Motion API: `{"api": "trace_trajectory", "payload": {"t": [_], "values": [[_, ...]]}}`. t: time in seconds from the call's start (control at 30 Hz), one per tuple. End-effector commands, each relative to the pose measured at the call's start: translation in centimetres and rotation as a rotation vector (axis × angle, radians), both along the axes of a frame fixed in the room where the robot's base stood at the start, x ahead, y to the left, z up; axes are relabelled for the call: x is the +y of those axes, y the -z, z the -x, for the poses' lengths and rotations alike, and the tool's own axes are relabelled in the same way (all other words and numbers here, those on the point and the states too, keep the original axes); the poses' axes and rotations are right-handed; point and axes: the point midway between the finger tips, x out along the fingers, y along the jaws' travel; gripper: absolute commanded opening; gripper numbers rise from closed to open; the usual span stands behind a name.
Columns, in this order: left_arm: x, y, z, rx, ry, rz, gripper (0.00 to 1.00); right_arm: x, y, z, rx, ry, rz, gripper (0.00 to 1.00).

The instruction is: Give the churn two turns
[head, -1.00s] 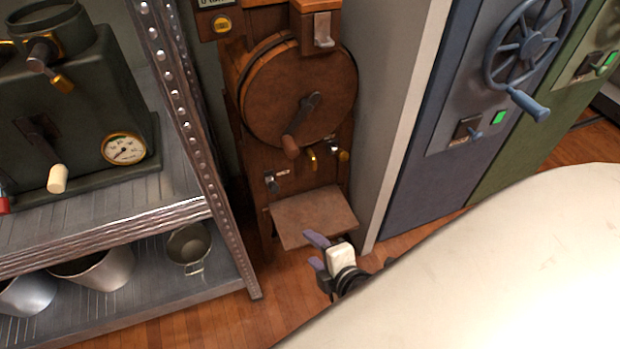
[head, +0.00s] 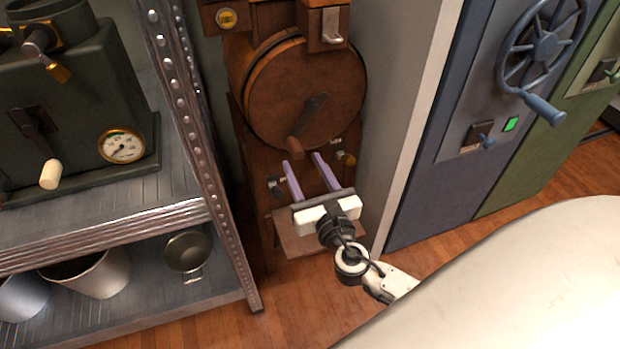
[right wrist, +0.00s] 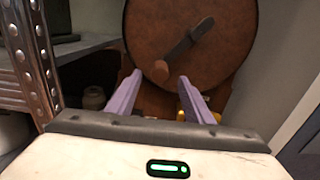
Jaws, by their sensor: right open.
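The churn (head: 280,95) is a round brown wooden drum on a wooden stand, between the metal shelf and a pale wall. Its crank (head: 308,122) has a dark arm and a brown wooden knob (head: 295,148) hanging down and left of the hub. The drum also shows in the right wrist view (right wrist: 215,60), with the knob (right wrist: 158,72) above and between the fingers. My right gripper (head: 303,160) is open and empty, its two purple fingers pointing up at the drum just below the knob. No contact with the knob shows. My left gripper is not in view.
A metal shelf (head: 185,215) on the left holds a dark green machine (head: 80,110) and, lower, several pots. Brass fittings (head: 349,158) sit below the drum. A blue cabinet with a handwheel (head: 540,45) stands at the right. A wooden board (head: 300,245) is under my right gripper.

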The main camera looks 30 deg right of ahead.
Motion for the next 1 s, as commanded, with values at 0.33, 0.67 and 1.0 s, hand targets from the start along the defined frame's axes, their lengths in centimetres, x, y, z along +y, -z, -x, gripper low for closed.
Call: {"api": "trace_trajectory", "payload": {"t": [0.33, 0.67, 1.0], "values": [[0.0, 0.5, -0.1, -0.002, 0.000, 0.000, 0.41, -1.0, 0.0, -4.2, -0.001, 0.000, -0.002, 0.47], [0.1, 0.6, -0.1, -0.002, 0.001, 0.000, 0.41, -1.5, 0.0, -6.1, 0.001, 0.000, -0.002, 0.47], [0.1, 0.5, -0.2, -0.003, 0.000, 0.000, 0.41, -1.5, 0.0, -6.1, 0.001, -0.001, -0.002, 0.25]]}}
